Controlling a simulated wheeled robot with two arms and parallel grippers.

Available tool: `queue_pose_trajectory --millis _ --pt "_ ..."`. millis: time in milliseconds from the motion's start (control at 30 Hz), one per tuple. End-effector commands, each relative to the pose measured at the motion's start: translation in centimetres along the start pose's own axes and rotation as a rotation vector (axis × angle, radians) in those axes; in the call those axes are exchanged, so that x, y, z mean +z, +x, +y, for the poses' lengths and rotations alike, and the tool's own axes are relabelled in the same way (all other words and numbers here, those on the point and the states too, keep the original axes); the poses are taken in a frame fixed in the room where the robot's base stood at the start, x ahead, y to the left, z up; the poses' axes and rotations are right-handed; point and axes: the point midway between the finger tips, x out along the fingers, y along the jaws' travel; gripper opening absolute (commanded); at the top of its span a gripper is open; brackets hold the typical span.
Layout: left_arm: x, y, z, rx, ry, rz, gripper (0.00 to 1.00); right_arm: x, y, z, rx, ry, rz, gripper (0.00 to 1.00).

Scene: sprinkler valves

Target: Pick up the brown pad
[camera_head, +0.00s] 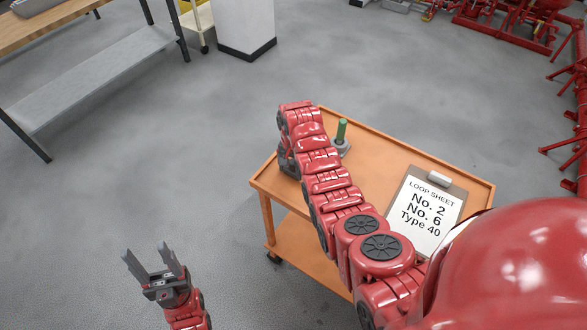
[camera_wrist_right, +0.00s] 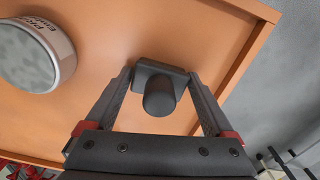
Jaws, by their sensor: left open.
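No plainly brown pad shows. In the right wrist view a dark grey block (camera_wrist_right: 147,72) with a thick round stem (camera_wrist_right: 159,98) stands on the orange top; I cannot tell whether it is the brown pad. My right gripper (camera_wrist_right: 159,76) has its fingers spread, one on each side of this block. The fingertips are close to its sides, and contact is not clear. In the head view my right gripper (camera_head: 288,163) is over the cart's left end, partly hidden by its arm. My left gripper (camera_head: 153,252) is open and empty, over the floor left of the cart.
The orange cart (camera_head: 385,150) carries a clipboard (camera_head: 425,212) and a green post (camera_head: 341,131) on a grey base. A round labelled tin (camera_wrist_right: 33,55) stands left of the block in the wrist view. A workbench (camera_head: 90,75) and white pillar (camera_head: 246,25) stand farther back.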

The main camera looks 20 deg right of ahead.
Motion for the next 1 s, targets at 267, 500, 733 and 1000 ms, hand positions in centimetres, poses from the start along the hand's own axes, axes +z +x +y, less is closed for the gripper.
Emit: queue_pose_trajectory --millis 267,500,733,1000 --pt "0.0 0.0 0.0 0.0 0.0 0.0 0.57 0.0 0.0 0.0 0.0 0.0 0.0 0.35" --pt "0.0 0.0 0.0 0.0 0.0 0.0 0.57 0.0 0.0 0.0 0.0 0.0 0.0 0.24" --pt "0.1 -0.3 0.0 0.0 0.0 0.0 0.57 -0.1 -0.3 0.0 -0.001 0.0 0.001 0.24" --pt "0.4 -2.5 0.1 0.0 0.0 0.0 0.57 -0.2 -3.4 -0.1 -0.007 0.001 0.007 0.23"
